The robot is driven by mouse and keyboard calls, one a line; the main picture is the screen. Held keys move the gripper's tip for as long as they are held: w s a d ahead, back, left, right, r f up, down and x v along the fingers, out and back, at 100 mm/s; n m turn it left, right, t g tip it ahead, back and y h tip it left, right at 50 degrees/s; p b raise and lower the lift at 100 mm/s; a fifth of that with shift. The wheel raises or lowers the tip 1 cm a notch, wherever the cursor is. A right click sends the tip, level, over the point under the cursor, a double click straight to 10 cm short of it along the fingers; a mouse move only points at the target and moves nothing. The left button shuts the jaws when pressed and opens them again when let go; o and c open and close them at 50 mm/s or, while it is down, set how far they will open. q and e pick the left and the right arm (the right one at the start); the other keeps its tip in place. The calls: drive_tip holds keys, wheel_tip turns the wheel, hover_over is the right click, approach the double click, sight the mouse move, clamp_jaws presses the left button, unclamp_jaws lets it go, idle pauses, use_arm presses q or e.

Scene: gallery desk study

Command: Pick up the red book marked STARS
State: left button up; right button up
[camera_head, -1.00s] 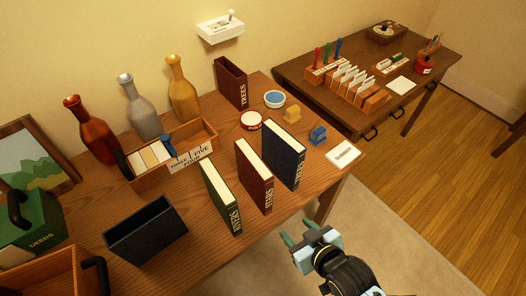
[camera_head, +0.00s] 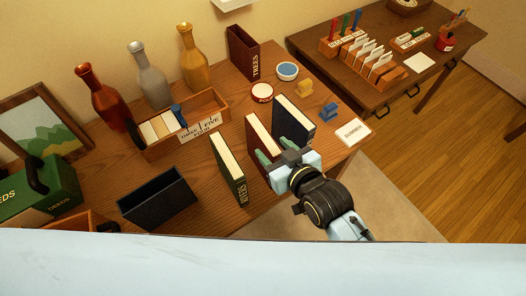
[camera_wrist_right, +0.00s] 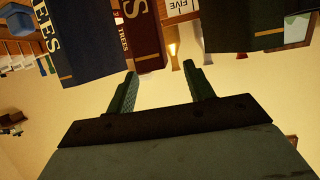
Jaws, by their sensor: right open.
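The red book (camera_head: 262,133) stands upright on the wooden desk between a green book (camera_head: 228,168) and a blue book (camera_head: 294,118). My right gripper (camera_head: 268,155) is open at its front edge and covers most of its spine in the head view. In the right wrist view the red book (camera_wrist_right: 148,38) appears beyond the open, empty fingers (camera_wrist_right: 160,85), with the end of its gold lettering at the top edge. I cannot tell whether the fingers touch it. My left gripper is not in view.
The blue book (camera_wrist_right: 85,45) and green book (camera_wrist_right: 245,25) flank the red book closely. A black open box (camera_head: 155,200) is left of the green book.

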sight(264, 135)
drive_tip(key=x, duration=0.4)
drive_tip(key=shift+w+r, duration=0.15)
drive_tip(key=shift+w, duration=0.4)
clamp_jaws()
drive_tip(key=shift+r, duration=0.1)
